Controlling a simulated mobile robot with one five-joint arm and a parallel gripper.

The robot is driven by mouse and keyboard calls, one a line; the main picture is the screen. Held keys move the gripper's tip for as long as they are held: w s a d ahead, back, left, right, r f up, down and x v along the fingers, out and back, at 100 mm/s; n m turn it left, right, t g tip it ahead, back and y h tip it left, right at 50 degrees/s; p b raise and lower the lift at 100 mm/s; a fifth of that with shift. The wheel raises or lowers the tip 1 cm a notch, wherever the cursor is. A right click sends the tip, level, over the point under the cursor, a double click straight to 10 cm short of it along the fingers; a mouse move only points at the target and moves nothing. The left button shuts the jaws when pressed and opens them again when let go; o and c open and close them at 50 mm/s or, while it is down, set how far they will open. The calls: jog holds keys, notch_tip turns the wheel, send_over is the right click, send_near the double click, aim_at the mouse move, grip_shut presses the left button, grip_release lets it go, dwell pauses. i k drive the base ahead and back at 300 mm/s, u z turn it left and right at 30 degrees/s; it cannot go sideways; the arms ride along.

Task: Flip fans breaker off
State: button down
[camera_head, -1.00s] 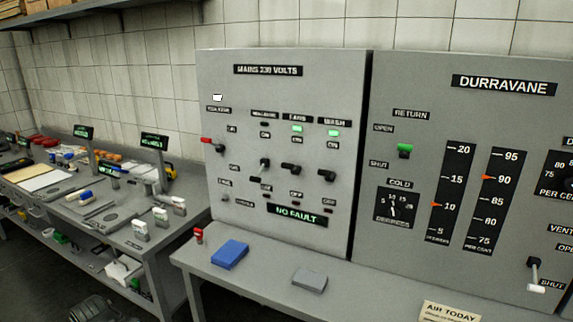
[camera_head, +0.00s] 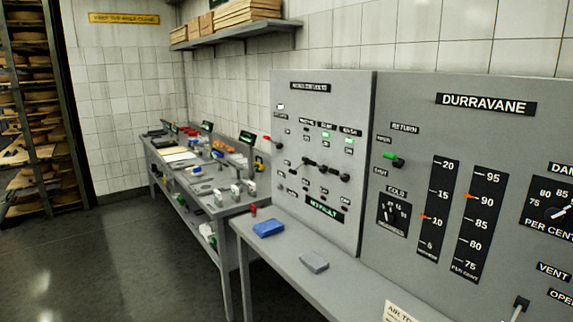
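The mains panel (camera_head: 290,215) stands upright on the bench, left of the larger Durravane panel. The fans breaker (camera_head: 323,170) is the middle of three black levers in a row, between ON and OFF labels. Its exact position is too small to tell. A green lamp (camera_head: 325,135) is lit under the FANS label. The wash breaker (camera_head: 344,177) is to its right, also below a lit green lamp. Another black lever (camera_head: 308,162) is to its left, and a red-tipped lever (camera_head: 268,139) sits further left. My gripper is not in view.
A blue block (camera_head: 268,228) and a grey block (camera_head: 314,261) lie on the bench (camera_head: 275,260) before the panel. A cluttered workbench (camera_head: 205,197) is further left. A cheese rack (camera_head: 65,110) stands far left. The floor (camera_head: 110,265) at left is open.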

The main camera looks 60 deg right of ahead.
aim_at(316, 165)
jog(key=u, duration=5.6)
jog(key=k, duration=0.9)
jog(key=u, duration=5.95)
